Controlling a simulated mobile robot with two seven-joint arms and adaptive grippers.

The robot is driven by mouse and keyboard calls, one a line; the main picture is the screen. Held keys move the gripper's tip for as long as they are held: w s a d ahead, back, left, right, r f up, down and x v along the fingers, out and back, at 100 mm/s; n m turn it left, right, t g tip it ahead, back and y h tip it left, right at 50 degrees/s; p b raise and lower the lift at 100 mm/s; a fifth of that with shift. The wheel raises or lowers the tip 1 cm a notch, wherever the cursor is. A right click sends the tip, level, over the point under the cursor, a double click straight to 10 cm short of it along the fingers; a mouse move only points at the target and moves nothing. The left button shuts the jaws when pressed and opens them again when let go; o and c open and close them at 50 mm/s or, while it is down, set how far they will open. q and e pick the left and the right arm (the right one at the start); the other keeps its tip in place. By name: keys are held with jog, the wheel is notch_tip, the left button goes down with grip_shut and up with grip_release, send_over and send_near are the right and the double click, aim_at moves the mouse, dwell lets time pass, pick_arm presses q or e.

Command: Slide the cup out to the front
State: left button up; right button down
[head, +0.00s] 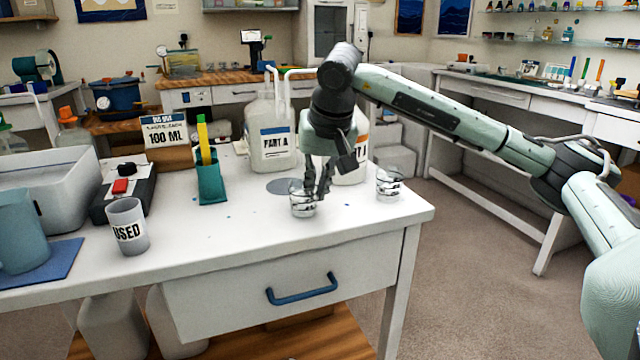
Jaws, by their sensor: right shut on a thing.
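A small clear cup (301,205) with dark markings stands on the white table (236,232), in front of a grey round spot (281,186). My right gripper (318,184) comes down from above and is shut on this cup at its right side. The fingers hide part of the cup's rim and wall. A second clear cup (390,184) with similar markings stands apart to the right, near the table's right edge. My left gripper is not in view.
A Part A jug (270,135) stands behind the held cup, and another jug (357,160) is partly hidden by my arm. A cup marked USED (127,226) and a teal holder (210,183) stand to the left. The table in front of the held cup is clear.

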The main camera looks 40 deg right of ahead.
jog(key=shift+s+a, duration=0.1)
jog(key=shift+s, duration=0.2)
jog(key=c, duration=1.6)
grip_release()
jog(key=shift+r, duration=0.1)
jog(key=v, duration=1.1)
jog(key=shift+s+r, duration=0.2)
jog(key=shift+r, duration=0.15)
